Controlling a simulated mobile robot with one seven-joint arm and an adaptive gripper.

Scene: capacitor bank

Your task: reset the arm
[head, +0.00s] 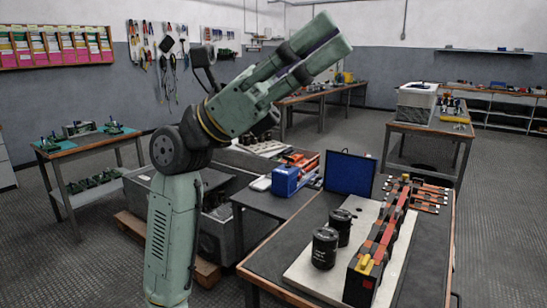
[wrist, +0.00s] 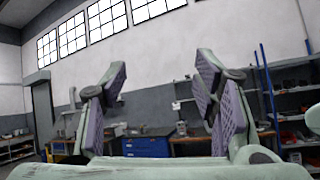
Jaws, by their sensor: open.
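My arm is raised and bent in the head view. My gripper (head: 336,36) points up and to the right, high above the workbenches and well clear of them. In the wrist view my gripper (wrist: 160,82) shows two green fingers with purple ribbed pads. The fingers stand wide apart with nothing between them. Beyond them are a grey and white wall, high windows and distant benches.
The near workbench (head: 420,262) holds two black capacitors (head: 325,247) on a pale board and a row of black and red blocks (head: 365,270). A blue open case (head: 350,174) and a blue toolbox (head: 287,181) stand behind. A green-topped table (head: 88,142) stands left. Open floor lies between benches.

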